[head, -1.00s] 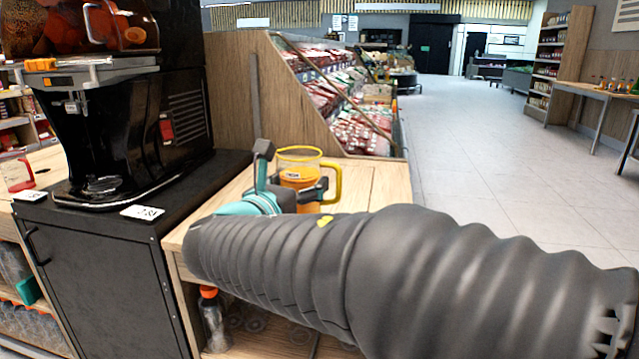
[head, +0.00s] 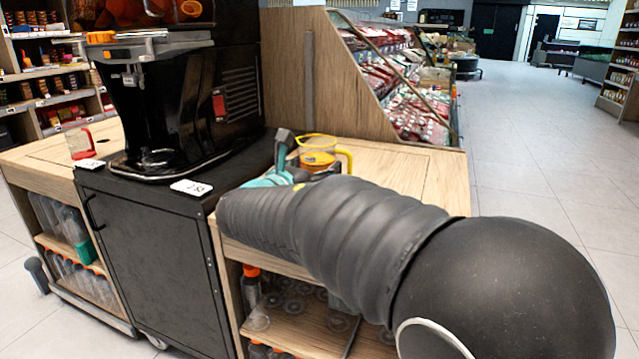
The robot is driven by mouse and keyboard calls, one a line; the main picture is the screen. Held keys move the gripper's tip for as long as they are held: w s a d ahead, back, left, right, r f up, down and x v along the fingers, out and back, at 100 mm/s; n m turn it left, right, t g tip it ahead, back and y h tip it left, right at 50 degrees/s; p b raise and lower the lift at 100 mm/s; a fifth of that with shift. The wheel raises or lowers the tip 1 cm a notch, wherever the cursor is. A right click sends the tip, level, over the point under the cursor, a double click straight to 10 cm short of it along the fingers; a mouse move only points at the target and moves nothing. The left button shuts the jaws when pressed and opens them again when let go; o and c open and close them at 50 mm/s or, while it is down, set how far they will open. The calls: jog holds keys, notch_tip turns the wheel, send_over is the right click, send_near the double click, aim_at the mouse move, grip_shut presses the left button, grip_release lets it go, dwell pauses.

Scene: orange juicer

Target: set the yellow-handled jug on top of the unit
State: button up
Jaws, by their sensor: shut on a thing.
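The yellow-handled jug (head: 316,158) is clear with a yellow rim and orange juice inside. It is upright in the head view, over or on the wooden counter (head: 400,168) right of the juicer. My gripper (head: 304,166) is shut on the jug, with one dark finger showing at its left. My arm hides the jug's lower part, so I cannot tell whether its base touches the wood. The black cabinet (head: 155,265) stands left of this counter, with the black juicer (head: 185,110) on its top.
A red-handled jug (head: 80,143) stands on another wooden counter (head: 40,155) at the left. A price card (head: 191,187) lies at the cabinet top's front edge. Bottles fill the shelves below. A wooden display side (head: 325,80) rises behind. Open floor (head: 530,190) lies right.

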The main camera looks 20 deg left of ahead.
jog(key=shift+f+b, duration=0.3)
jog(key=shift+f, duration=1.7)
jog(key=shift+f, duration=0.2)
jog(key=o, duration=1.7)
jog(key=shift+c, duration=0.2)
jog(key=shift+r, duration=0.25)
jog(key=v, duration=1.2)
jog(key=shift+f, duration=0.1)
